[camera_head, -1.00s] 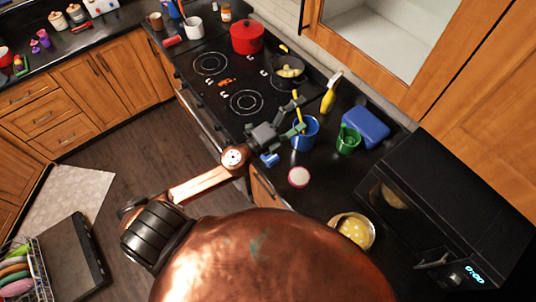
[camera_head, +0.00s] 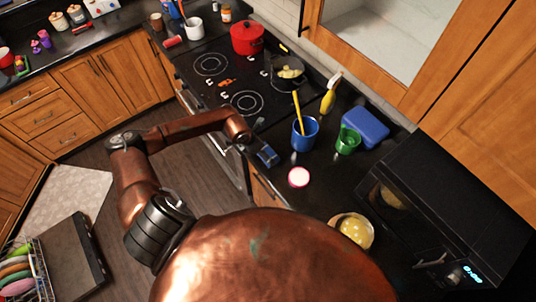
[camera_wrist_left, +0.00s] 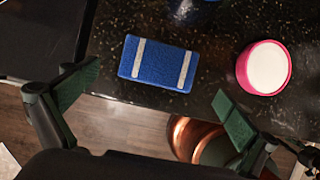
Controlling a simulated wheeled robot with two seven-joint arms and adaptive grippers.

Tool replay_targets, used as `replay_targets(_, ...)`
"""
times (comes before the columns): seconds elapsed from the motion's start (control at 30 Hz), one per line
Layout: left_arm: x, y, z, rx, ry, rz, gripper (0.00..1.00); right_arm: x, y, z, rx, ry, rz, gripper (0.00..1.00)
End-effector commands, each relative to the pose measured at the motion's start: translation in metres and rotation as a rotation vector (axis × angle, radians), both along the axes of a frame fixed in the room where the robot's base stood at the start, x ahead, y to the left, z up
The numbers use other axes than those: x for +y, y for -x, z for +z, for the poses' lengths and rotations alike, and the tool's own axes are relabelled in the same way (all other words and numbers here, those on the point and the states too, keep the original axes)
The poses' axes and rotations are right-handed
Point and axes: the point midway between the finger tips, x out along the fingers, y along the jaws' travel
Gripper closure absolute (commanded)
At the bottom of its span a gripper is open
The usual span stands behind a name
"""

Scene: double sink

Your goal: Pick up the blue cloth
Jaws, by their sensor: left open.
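The blue cloth (camera_wrist_left: 158,63) is a flat blue rectangle with two white stripes. It lies on the dark counter close to its front edge. In the head view the cloth (camera_head: 267,156) is small and partly hidden by my left gripper. My left gripper (camera_wrist_left: 157,98) is open and empty. In the left wrist view its two green-padded fingers are spread wide, with the cloth ahead of and between them, not touched. My right gripper is in neither view.
A pink-rimmed white round item (camera_head: 299,177) lies right of the cloth. A blue cup (camera_head: 304,135) with a yellow handle, a green cup (camera_head: 347,142) and a blue box (camera_head: 365,126) stand behind. The stove (camera_head: 230,85) is left and a microwave (camera_head: 450,220) right.

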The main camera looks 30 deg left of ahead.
Motion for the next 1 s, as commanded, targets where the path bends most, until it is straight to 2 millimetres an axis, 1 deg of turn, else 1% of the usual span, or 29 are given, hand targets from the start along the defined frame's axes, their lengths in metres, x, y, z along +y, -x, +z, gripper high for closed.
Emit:
replay_targets(0.03,-0.002,-0.003,-0.003,0.002,0.003,0.002,0.0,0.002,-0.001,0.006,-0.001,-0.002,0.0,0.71)
replay_targets(0.17,-0.006,-0.011,-0.019,0.002,0.003,0.002,0.0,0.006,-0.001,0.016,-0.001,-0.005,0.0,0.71)
replay_targets(0.3,-0.008,-0.017,-0.036,0.001,0.004,0.002,0.0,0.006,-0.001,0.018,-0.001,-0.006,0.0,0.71)
replay_targets(0.4,-0.009,-0.019,-0.041,0.0,0.005,0.0,0.0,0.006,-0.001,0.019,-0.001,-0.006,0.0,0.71)
replay_targets(0.6,-0.008,-0.019,-0.042,0.0,0.003,0.0,0.0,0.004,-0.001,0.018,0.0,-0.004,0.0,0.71)
replay_targets(1.0,-0.008,-0.019,-0.042,0.0,0.003,0.0,0.28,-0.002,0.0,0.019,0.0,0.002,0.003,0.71)
